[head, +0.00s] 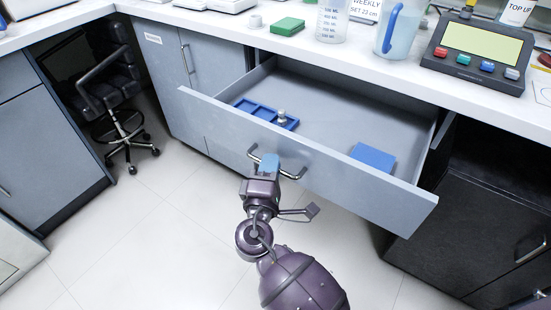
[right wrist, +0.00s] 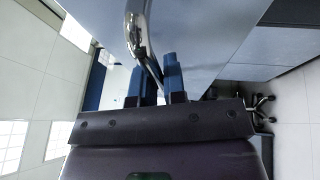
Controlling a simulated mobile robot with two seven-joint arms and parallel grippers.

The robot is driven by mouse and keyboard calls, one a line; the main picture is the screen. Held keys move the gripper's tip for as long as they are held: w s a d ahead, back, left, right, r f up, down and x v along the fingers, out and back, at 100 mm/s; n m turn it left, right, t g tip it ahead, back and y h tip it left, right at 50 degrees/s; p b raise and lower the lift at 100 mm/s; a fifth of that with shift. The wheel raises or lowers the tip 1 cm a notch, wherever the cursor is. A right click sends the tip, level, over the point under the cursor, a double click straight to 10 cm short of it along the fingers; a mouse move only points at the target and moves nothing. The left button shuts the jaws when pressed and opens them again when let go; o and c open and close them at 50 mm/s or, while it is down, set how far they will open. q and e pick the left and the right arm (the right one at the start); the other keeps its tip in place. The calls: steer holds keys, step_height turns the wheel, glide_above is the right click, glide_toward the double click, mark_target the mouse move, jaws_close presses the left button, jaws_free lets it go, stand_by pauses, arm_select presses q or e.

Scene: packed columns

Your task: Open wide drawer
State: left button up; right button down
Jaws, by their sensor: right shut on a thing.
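The wide drawer (head: 330,165) is pulled far out from under the white counter in the head view, and its inside shows. A blue compartment tray (head: 258,114) and a blue box (head: 373,156) lie in it. My right gripper (head: 269,163) is at the curved metal handle (head: 292,175) on the drawer front, shut on it. In the right wrist view, the handle (right wrist: 136,30) passes down to the blue fingers of my right gripper (right wrist: 158,75). My left gripper is not in view.
The counter (head: 225,24) holds a green box (head: 287,26), a beaker (head: 333,20), a blue-handled jug (head: 398,30) and a device with a screen (head: 478,52). A dark chair (head: 110,85) stands at left. A black cabinet (head: 470,205) stands at right. The floor before the drawer is clear.

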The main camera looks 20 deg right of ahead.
steer(key=shift+s+a, duration=0.1)
steer(key=shift+s, duration=0.05)
steer(key=c, duration=1.2)
jaws_free()
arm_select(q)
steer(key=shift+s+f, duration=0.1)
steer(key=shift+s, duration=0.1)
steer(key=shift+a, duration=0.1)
arm_select(e)
steer(key=v, duration=1)
steer(key=shift+s+a, duration=0.2)
steer(key=shift+s, duration=0.15)
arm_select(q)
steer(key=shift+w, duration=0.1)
arm_select(e)
steer(key=shift+f, duration=0.15)
